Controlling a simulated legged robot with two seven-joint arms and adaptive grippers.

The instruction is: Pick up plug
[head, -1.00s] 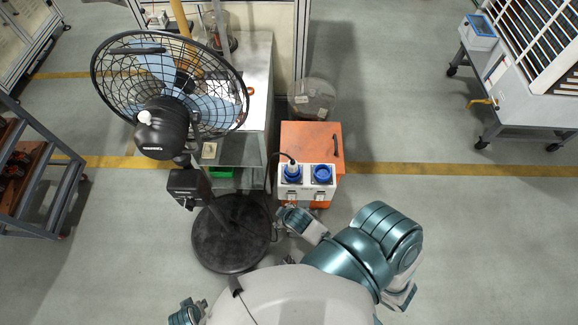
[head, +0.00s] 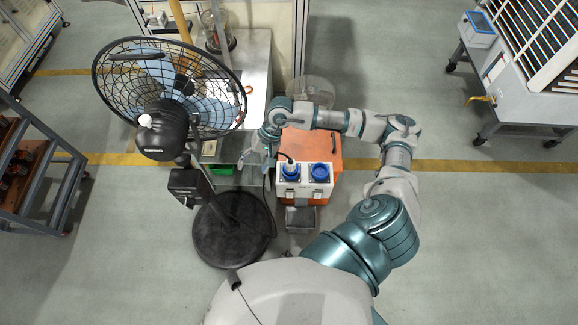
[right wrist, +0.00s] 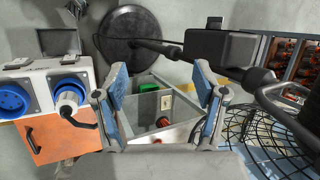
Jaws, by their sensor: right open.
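The plug (head: 290,168) is a pale grey body with a black cable, seated in the left blue socket of a white socket box (head: 304,190). In the right wrist view the plug (right wrist: 70,97) shows at the left, just outside my left-hand finger. The second blue socket (head: 320,172) is empty. My right gripper (head: 256,161) is open and empty, to the left of the plug in the head view. Its two fingers (right wrist: 162,80) stand wide apart in the right wrist view, with no object between them. My left gripper is not in view.
A black fan (head: 165,85) on a round base (head: 231,230) stands close to the left. An orange box (head: 325,148) is behind the sockets. A grey workbench (head: 255,75) stands behind the gripper. Open floor lies to the right.

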